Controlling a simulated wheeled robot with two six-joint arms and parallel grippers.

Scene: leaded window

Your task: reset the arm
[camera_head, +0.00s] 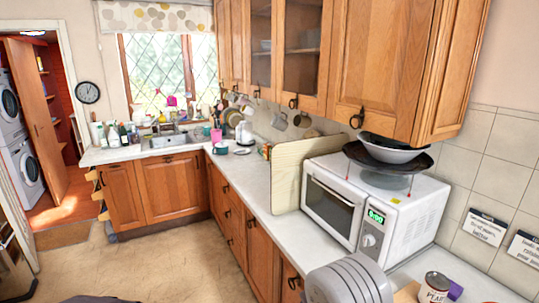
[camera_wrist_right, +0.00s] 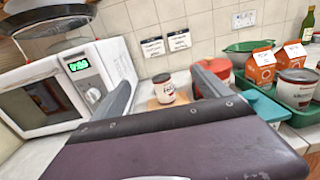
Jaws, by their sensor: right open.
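My right gripper (camera_wrist_right: 163,78) shows in the right wrist view, its two grey fingers spread wide with nothing held between them. The dark purple-grey gripper body fills the lower part of that view. Beyond the fingers, a white labelled can (camera_wrist_right: 164,90) stands on a wooden board, apart from them. The white microwave (camera_wrist_right: 62,88) is to the left of the fingers. In the head view, grey rounded parts at the bottom right look like my own arm. My left gripper is in neither view.
The microwave (camera_head: 400,222) carries dark and white bowls (camera_head: 390,152). The can (camera_head: 434,287) stands right of it. The wrist view shows a red pot (camera_wrist_right: 213,72), orange cartons (camera_wrist_right: 262,66) and a green tray (camera_wrist_right: 299,117).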

